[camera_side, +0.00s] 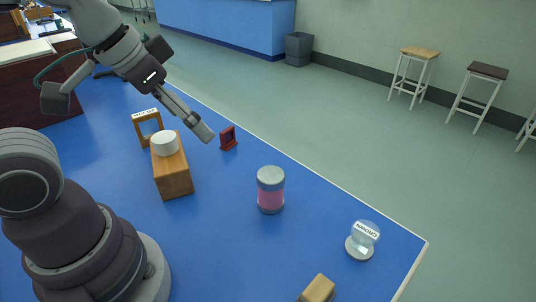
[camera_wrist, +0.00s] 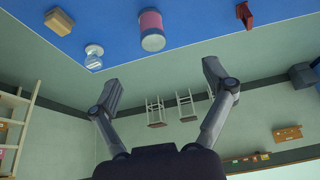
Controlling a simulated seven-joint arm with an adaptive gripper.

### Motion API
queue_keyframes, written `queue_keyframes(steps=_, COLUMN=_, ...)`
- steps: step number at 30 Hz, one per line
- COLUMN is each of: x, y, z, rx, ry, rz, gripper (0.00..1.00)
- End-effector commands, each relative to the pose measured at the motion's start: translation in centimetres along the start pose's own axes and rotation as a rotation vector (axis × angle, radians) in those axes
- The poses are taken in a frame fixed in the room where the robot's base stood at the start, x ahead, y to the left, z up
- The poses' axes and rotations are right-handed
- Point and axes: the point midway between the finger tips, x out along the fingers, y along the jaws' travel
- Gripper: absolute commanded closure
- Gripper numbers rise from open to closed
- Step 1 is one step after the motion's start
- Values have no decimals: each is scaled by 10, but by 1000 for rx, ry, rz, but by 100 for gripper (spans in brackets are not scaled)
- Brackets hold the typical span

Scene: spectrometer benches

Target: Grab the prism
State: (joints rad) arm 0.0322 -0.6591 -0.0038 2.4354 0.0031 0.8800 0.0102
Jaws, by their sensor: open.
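A clear glass piece (camera_side: 365,231) with a label that seems to read "CROWN" stands on a round pale base near the table's right corner; it may be the prism, but its shape is hard to tell. It also shows in the wrist view (camera_wrist: 94,50), at upper left. My gripper (camera_side: 204,132) is open and empty above the table's far side, close to a small red stand (camera_side: 228,139) in the side view. It is well apart from the glass piece. In the wrist view, my gripper's fingers (camera_wrist: 161,80) are spread wide with nothing between them.
A pink cylinder with grey ends (camera_side: 270,190) stands between the red stand and the glass piece. A wooden block (camera_side: 173,180) bears a white cylinder (camera_side: 164,143), beside a labelled wooden frame (camera_side: 137,123). A small wooden block (camera_side: 318,288) lies at the front. Blue table (camera_side: 215,250) is clear at centre front.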

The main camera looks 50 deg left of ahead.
Motion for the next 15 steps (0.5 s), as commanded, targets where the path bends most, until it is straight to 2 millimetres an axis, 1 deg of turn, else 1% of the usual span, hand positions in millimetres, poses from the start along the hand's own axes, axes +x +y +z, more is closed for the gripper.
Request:
queue_keyframes(steps=2, x=10, y=15, z=-23, rx=86, ry=-24, rz=35, gripper=18)
queue_keyframes(steps=4, x=26, y=37, z=-48, rx=184, ry=-38, rz=76, gripper=18)
queue_keyframes(steps=5, x=34, y=48, z=-57, rx=225, ry=-44, rz=94, gripper=18)
queue_keyframes(steps=6, x=47, y=64, z=-68, rx=280, ry=-51, rz=119, gripper=18)
queue_keyframes(steps=7, x=57, y=76, z=-74, rx=319, ry=-55, rz=138, gripper=18)
queue_keyframes(steps=8, x=68, y=89, z=-79, rx=357, ry=-61, rz=156, gripper=18)
queue_keyframes(steps=9, x=81, y=106, z=-84, rx=405, ry=-66, rz=180, gripper=18)
queue_keyframes(steps=12, x=113, y=144, z=-87, rx=500, ry=-78, rz=232, gripper=18)
queue_keyframes(steps=15, x=134, y=169, z=-84, rx=559, ry=-84, rz=266, gripper=18)
